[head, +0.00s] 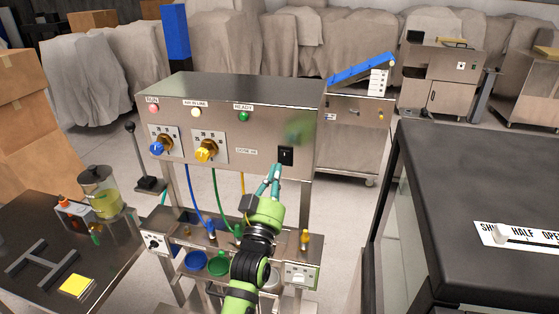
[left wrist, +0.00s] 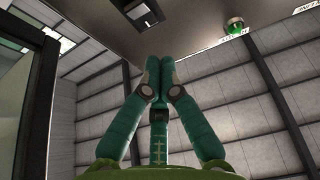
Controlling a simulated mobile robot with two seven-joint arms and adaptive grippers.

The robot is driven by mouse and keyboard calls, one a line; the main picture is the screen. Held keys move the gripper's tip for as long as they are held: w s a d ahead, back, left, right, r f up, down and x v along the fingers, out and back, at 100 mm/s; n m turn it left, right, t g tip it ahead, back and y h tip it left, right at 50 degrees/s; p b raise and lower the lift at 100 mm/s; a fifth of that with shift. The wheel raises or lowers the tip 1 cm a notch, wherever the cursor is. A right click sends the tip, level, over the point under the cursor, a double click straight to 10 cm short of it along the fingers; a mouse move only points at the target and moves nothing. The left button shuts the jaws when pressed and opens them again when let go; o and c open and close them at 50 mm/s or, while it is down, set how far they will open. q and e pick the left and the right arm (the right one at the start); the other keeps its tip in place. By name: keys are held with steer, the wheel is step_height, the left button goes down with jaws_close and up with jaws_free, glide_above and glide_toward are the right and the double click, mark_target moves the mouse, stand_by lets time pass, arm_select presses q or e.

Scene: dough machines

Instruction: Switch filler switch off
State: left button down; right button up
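A black rocker switch (head: 286,156) with a white mark sits at the lower right of the steel machine's front panel (head: 265,125). No filler label on it is readable. The switch also shows in the left wrist view (left wrist: 137,11), at the top, beyond the fingertips. My left gripper (head: 276,168) is just below and left of the switch in the head view. Its teal fingers (left wrist: 158,65) meet at the tips, shut and empty. A small gap seems to separate the fingertips from the switch. My right gripper is not in view.
The panel carries a blue knob (head: 160,146), a yellow knob (head: 205,152) and a green READY lamp (head: 244,116). Below are hoses and a white switch box (head: 299,276). A dark-topped cabinet (head: 480,180) stands at right, a table (head: 100,275) at left.

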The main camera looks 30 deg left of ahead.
mark_target(283, 155)
arm_select(q)
steer(key=shift+w+a+f+p, duration=0.15)
steer(key=shift+w+a+f, duration=0.05)
steer(key=shift+w, duration=0.5)
steer(key=shift+w+a+f+p, duration=0.15)
steer(key=shift+w+a+f, duration=0.05)
steer(key=shift+w, duration=0.55)
steer(key=shift+w+a+f+p, duration=0.15)
steer(key=shift+w+a+f, duration=0.05)
steer(key=shift+w, duration=0.5)
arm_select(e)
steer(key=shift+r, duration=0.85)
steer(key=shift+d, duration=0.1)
